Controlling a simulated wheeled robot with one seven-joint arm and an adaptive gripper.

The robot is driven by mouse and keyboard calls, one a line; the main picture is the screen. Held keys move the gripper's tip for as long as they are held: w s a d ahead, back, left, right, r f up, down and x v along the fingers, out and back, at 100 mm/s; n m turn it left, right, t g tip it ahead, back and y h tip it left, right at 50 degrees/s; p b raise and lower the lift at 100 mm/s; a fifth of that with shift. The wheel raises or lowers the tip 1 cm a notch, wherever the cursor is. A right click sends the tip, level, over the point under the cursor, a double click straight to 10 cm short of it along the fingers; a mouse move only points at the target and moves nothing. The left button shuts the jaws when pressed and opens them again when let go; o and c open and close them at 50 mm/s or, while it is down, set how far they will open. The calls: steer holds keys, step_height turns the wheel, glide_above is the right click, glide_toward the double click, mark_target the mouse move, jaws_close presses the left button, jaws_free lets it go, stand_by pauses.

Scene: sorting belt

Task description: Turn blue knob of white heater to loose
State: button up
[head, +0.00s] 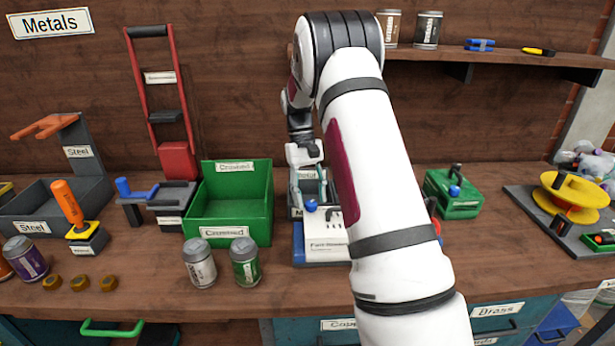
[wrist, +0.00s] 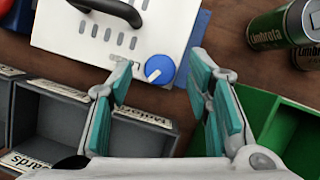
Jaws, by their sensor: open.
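The white heater (head: 326,240) stands on the bench in the middle of the head view, partly behind my arm. It has dark slots and a dark handle on top. Its blue knob (head: 311,206) is on the side toward the back wall. In the wrist view the heater (wrist: 110,28) fills the top middle, and the knob (wrist: 161,67) shows a short white mark slanting toward the lower left. My gripper (wrist: 160,72) is open, with one teal-padded finger on each side of the knob, apart from it in the picture. The height gap is hard to judge. In the head view, my gripper (head: 309,180) is partly hidden.
A green crate (head: 234,232) stands left of the heater, with two cans (head: 200,262) in front. A grey bin (wrist: 40,125) lies below the heater in the wrist view. A green can (wrist: 278,28) is at the upper right there. A shelf (head: 500,56) hangs behind.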

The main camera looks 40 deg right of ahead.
steer(key=v, duration=1.1)
steer(key=shift+w, duration=0.1)
